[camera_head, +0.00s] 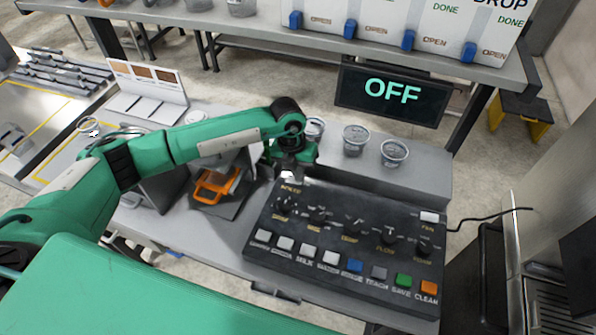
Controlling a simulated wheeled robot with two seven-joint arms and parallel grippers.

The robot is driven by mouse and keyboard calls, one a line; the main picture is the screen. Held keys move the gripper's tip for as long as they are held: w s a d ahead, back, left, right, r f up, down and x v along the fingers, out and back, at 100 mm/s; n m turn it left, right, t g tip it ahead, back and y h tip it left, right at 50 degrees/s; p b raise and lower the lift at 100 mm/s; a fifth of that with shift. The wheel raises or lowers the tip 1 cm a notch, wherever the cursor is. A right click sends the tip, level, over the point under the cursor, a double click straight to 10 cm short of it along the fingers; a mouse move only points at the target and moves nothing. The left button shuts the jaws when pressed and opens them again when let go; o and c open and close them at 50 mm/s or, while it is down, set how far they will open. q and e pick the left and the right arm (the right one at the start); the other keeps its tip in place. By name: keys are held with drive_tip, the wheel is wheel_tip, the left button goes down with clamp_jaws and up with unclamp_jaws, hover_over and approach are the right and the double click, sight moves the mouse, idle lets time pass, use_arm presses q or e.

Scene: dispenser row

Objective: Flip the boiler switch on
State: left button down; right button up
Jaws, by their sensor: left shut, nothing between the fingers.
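The black control panel (345,243) lies on the bench at centre right, with knobs and a front row of coloured buttons. A small label at its back left corner seems to read "BOILER". The boiler switch by that label is mostly hidden behind my gripper, so I cannot tell its position. My left gripper (291,178) is shut and empty, pointing down at that corner. I cannot tell whether it touches the switch. A dark display (392,95) behind the panel reads "OFF". My right gripper is not in view.
Several clear cups, one of them here (355,139), stand on a grey ledge behind the panel. A white switch marked "FAN" (429,217) is at the panel's right back corner. An orange-handled item (214,186) lies left of the panel. A cable runs off right.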

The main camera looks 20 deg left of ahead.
use_arm(q)
drive_tip(key=shift+d+f+b, duration=0.1)
drive_tip(key=shift+f+b, duration=0.25)
drive_tip(key=shift+r, duration=0.2)
drive_tip(key=shift+a+r, duration=0.2)
drive_tip(key=shift+a, duration=0.6)
